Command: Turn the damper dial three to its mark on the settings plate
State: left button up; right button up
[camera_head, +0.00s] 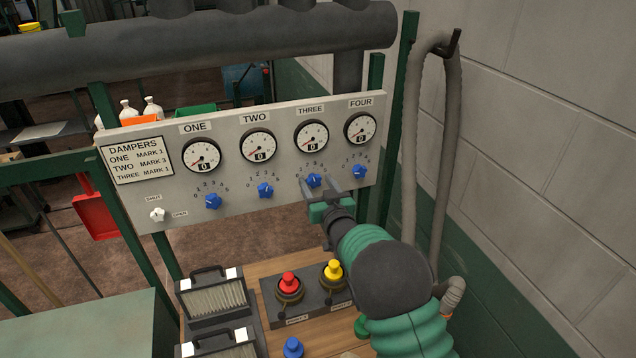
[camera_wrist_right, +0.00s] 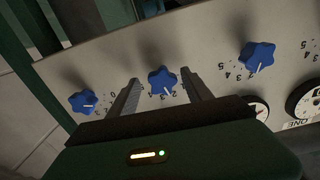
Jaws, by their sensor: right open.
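The panel (camera_head: 232,178) carries a row of blue star-shaped dials under round gauges. Dial three (camera_head: 314,180) is the third from the left; it also shows in the right wrist view (camera_wrist_right: 161,80). Its white pointer line shows there, but I cannot tell exactly which number it meets. My right gripper (camera_head: 319,183) is open, with one finger on each side of dial three; I cannot tell whether they touch it. The settings plate (camera_head: 138,160) reads ONE MARK 1, TWO MARK 3, THREE MARK 1. Gauge three (camera_head: 311,136) appears to show 0. My left gripper is not in view.
Dial two (camera_head: 265,190) and dial four (camera_head: 360,172) flank dial three, with clear panel between. A white shut/open knob (camera_head: 157,215) is at lower left. A box with red (camera_head: 288,283) and yellow (camera_head: 333,271) buttons sits below. A grey hose (camera_head: 412,150) hangs at right.

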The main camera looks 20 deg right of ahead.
jog(key=shift+a+r, duration=0.15)
jog(key=shift+a, duration=0.35)
jog(key=c, duration=0.4)
jog(key=shift+c, duration=1.2)
jog(key=shift+d, duration=0.5)
grip_shut()
jog(key=shift+a+f+n+b, duration=0.25)
jog(key=shift+a+n+b, duration=0.05)
jog(key=shift+b, duration=0.25)
jog(key=n+b, duration=0.1)
jog(key=b, duration=0.1)
jog(key=n+b, duration=0.2)
jog(key=shift+s+d+f, duration=0.1)
jog(key=shift+d+f, duration=0.05)
jog(key=shift+f, duration=0.05)
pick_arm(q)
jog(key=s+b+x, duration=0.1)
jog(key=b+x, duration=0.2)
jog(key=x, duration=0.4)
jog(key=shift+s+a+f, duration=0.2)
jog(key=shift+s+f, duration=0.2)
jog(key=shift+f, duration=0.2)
pick_arm(e)
jog(key=shift+r+n, duration=0.15)
jog(key=shift+n, duration=1.05)
jog(key=o, duration=0.6)
grip_release()
jog(key=shift+r, duration=0.15)
